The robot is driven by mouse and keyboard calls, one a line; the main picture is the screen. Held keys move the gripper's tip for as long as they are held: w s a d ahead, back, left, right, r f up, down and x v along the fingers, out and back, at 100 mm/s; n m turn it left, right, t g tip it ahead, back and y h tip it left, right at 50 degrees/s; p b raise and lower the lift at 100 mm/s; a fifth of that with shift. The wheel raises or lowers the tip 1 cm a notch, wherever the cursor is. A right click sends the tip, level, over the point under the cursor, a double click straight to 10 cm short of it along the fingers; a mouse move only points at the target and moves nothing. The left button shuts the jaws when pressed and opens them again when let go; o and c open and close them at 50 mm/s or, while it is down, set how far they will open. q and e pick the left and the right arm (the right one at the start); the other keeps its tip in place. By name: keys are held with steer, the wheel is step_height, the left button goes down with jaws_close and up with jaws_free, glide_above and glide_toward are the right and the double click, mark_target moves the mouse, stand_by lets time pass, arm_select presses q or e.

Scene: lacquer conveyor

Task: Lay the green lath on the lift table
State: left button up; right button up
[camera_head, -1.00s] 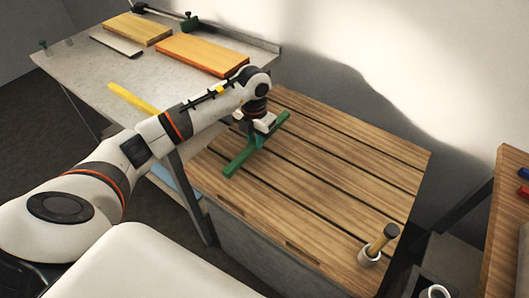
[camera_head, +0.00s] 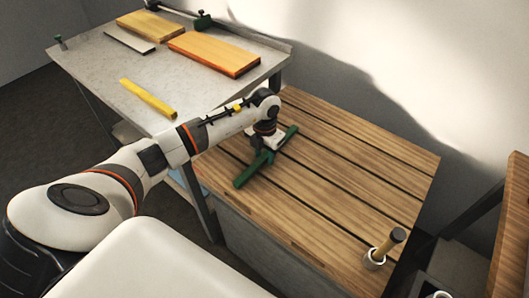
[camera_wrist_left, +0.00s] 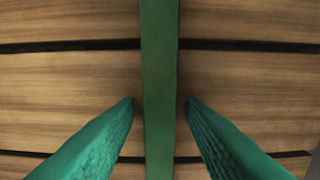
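The green lath (camera_head: 247,176) lies slantwise over the slatted wooden table top (camera_head: 345,165), which I take to be the lift table. It crosses the slats in the left wrist view (camera_wrist_left: 160,60) and appears to rest on them. My left gripper (camera_head: 264,153) is low over the lath's middle and hides part of it. In the left wrist view, its two teal fingers (camera_wrist_left: 160,103) stand on either side of the lath, with a narrow gap at each side. The gripper is open around the lath. My right gripper is not in view.
A metal-topped bench (camera_head: 95,75) at the left holds a yellow bar (camera_head: 148,98) and an orange-brown board (camera_head: 213,53). A cup (camera_head: 374,258) with a wooden-handled tool stands at the slatted table's front right corner. The table's right half is mostly clear.

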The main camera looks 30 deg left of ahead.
mark_target(265, 156)
arm_select(q)
steer(key=shift+r, duration=0.2)
step_height(265, 156, up, 12)
steer(key=shift+b, duration=0.35)
stand_by(0.6)
